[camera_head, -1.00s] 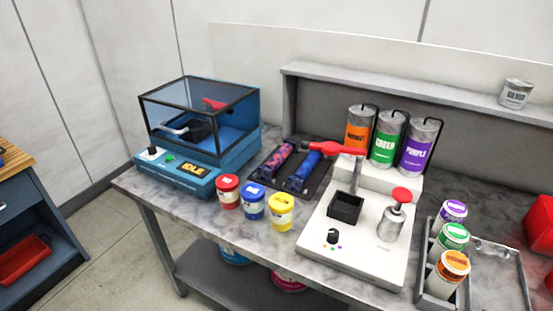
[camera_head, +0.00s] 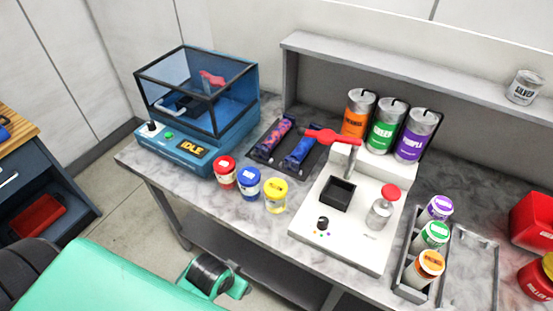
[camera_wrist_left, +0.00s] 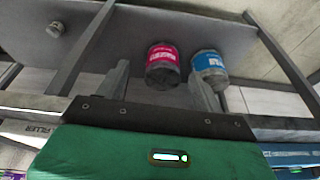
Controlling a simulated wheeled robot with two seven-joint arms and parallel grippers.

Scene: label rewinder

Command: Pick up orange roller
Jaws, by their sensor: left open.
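An upright cylinder with an orange label (camera_head: 358,113) stands leftmost of the row at the back of the white machine, beside the green cylinder (camera_head: 386,124) and the purple cylinder (camera_head: 416,136). A small jar with an orange lid (camera_head: 430,267) stands in the front of the grey tray at the right. I cannot tell for certain which is called a roller. My left gripper (camera_wrist_left: 162,84) is open in the left wrist view, fingers apart and empty. It points toward cans under the table. My left arm (camera_head: 120,283) shows at the head view's lower left. My right gripper is not in view.
The white machine (camera_head: 340,232) has a red lever (camera_head: 332,136). Red, blue and yellow jars (camera_head: 249,184) stand left of it, near the blue machine (camera_head: 185,155). A pink-labelled can (camera_wrist_left: 162,63) and a blue-labelled can (camera_wrist_left: 208,68) sit near the left fingers.

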